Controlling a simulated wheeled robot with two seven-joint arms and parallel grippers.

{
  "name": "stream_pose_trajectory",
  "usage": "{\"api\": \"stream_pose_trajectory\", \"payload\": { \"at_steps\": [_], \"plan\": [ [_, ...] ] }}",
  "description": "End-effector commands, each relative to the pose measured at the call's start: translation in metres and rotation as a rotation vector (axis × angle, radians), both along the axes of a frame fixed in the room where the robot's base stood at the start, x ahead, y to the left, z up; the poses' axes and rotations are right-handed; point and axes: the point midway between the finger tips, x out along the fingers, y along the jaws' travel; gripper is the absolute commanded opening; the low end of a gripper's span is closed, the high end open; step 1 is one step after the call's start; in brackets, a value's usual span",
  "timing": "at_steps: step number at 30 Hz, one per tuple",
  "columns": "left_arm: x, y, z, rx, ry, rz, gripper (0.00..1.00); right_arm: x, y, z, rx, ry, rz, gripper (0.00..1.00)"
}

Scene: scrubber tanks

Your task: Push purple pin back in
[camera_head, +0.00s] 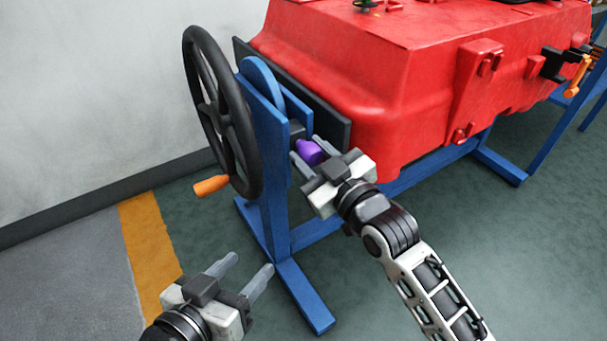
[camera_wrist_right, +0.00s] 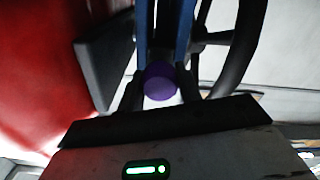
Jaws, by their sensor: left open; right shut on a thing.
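The purple pin (camera_head: 309,151) sits at the blue upright of the tank stand, below the black handwheel's hub height. It also shows in the right wrist view (camera_wrist_right: 160,82), between the fingers and in front of the blue bars. My right gripper (camera_head: 307,150) is shut on the pin, with one finger on each side of it. How deep the pin sits in the stand is hidden. My left gripper (camera_head: 248,271) is open and empty, low over the floor at the lower left, apart from the stand.
A black handwheel (camera_head: 217,105) with an orange handle (camera_head: 211,185) is on the left of the blue stand (camera_head: 267,150). The large red tank (camera_head: 400,85) is close to the right gripper. Blue floor beams run below. The floor by the left gripper is clear.

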Motion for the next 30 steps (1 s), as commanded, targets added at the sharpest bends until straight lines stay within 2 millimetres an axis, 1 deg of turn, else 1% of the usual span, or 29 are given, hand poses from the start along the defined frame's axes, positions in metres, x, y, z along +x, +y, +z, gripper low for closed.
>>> {"api": "stream_pose_trajectory", "payload": {
  "at_steps": [1, 3, 11, 12, 14, 24, 28, 30],
  "plan": [
    [-0.001, 0.0, -0.002, 0.002, 0.006, 0.0, 0.51, 0.007, -0.002, -0.001, -0.004, 0.003, -0.01, 0.0],
    [-0.002, 0.0, -0.004, 0.004, 0.013, 0.0, 0.51, 0.012, -0.004, -0.001, -0.003, 0.004, -0.016, 0.0],
    [-0.002, 0.001, -0.005, 0.005, 0.014, 0.002, 0.51, 0.013, -0.004, 0.0, 0.0, 0.004, -0.016, 0.0],
    [-0.001, 0.001, -0.005, 0.004, 0.013, 0.002, 0.51, 0.013, -0.003, 0.0, 0.001, 0.003, -0.015, 0.4],
    [-0.001, 0.001, -0.004, 0.003, 0.013, 0.002, 0.51, 0.013, -0.003, 0.001, 0.001, 0.003, -0.015, 0.56],
    [0.002, 0.001, -0.001, 0.004, 0.004, 0.004, 0.51, 0.01, -0.005, 0.001, 0.001, 0.003, -0.015, 0.56],
    [0.002, 0.001, 0.002, 0.008, 0.012, 0.003, 0.51, -0.002, -0.013, 0.001, -0.001, 0.003, -0.016, 0.56],
    [0.001, 0.002, 0.002, 0.014, 0.025, 0.004, 0.51, -0.014, -0.019, 0.002, -0.001, 0.006, -0.015, 0.56]
  ]
}}
